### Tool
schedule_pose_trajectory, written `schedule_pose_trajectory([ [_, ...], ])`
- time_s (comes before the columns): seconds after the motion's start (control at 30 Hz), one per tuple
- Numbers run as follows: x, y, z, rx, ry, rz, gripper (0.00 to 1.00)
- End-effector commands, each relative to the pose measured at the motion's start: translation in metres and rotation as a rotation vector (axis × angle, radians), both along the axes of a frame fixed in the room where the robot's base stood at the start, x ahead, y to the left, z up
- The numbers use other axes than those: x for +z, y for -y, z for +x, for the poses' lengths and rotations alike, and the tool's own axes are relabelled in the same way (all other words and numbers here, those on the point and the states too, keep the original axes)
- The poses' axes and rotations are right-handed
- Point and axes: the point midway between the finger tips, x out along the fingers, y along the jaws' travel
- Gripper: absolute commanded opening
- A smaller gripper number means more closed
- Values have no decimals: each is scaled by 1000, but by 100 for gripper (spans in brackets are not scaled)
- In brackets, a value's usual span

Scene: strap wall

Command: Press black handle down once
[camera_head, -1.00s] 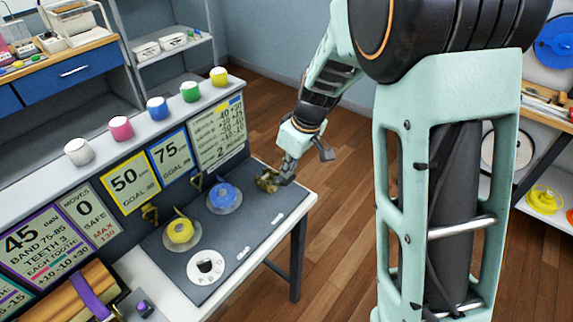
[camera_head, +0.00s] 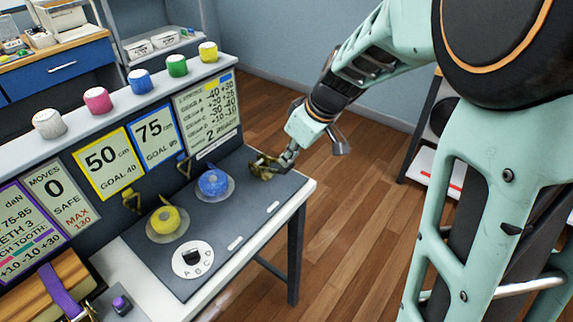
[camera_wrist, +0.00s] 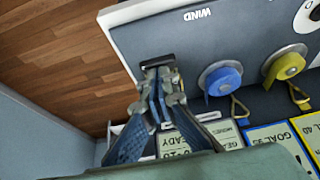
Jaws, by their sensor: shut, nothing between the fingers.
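The black handle (camera_wrist: 157,60) is a short dark bar at the end of the metal ratchet in the wrist view. The brass-coloured ratchet (camera_head: 262,167) sits at the far right end of the grey board in the head view. My gripper (camera_wrist: 158,92) is shut and empty, with its fingertips over the ratchet and just short of the bar in the wrist view. In the head view my gripper (camera_head: 284,161) is at the ratchet's right side and hides part of it. I cannot tell whether the fingers touch the handle.
A blue strap roll (camera_head: 214,183) and a yellow strap roll (camera_head: 166,220) lie on the grey board (camera_head: 215,222). A round dial (camera_head: 193,260) is near its front. Upright cards, including a 75 card (camera_head: 155,133), stand behind. Open floor lies right of the table.

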Motion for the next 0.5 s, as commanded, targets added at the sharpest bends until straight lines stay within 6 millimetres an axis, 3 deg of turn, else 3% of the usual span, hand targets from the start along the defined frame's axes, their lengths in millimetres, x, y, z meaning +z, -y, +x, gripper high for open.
schedule_pose_trajectory([
  [0.03, -7, 1, 0, -2, 8, 8, 0],
  [0.5, -18, 6, -4, -1, 69, 85, 0],
])
